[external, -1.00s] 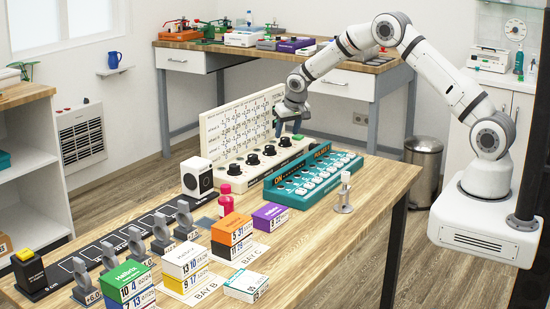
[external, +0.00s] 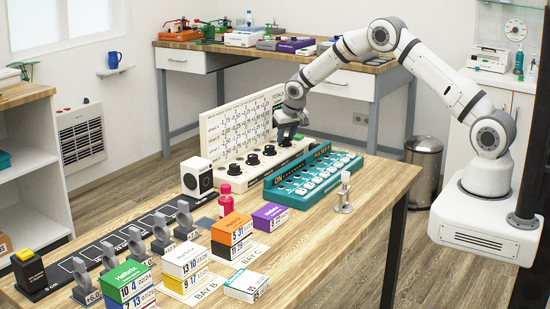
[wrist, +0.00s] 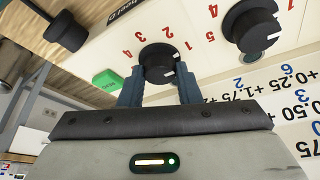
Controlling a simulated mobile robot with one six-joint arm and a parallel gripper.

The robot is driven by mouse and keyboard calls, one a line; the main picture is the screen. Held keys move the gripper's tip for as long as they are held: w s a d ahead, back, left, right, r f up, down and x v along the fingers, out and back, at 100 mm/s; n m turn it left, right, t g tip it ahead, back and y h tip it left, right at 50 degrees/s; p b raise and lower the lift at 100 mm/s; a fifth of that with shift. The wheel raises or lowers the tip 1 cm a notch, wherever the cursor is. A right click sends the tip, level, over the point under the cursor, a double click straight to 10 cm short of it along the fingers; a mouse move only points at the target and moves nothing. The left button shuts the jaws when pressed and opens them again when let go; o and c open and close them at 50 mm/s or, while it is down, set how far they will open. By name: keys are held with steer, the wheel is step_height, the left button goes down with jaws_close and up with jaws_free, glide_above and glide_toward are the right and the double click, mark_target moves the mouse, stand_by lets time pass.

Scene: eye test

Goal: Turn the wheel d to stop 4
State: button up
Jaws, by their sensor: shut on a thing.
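The cream console (external: 212,122) stands on the bench with a row of black wheels along its sloped front. My gripper (external: 287,138) is lowered over the row's right end. In the wrist view the black wheel d (wrist: 156,56) sits between the two blue fingers of my gripper (wrist: 159,92), which are shut on it. Red numbers 1 to 4 show around the wheel, with the 4 on its left. A white mark shows on the wheel's lower right side; the exact stop it points to is unclear. The fingers hide part of the wheel's rim.
A neighbouring black wheel (wrist: 250,26) lies to the right in the wrist view. A green button (wrist: 107,79) lies left of wheel d. The teal panel (external: 272,192) stands close in front of the console. A red bottle (external: 224,189) and a white speaker-like box (external: 197,178) stand nearby.

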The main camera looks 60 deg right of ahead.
steer(key=shift+c, duration=0.6)
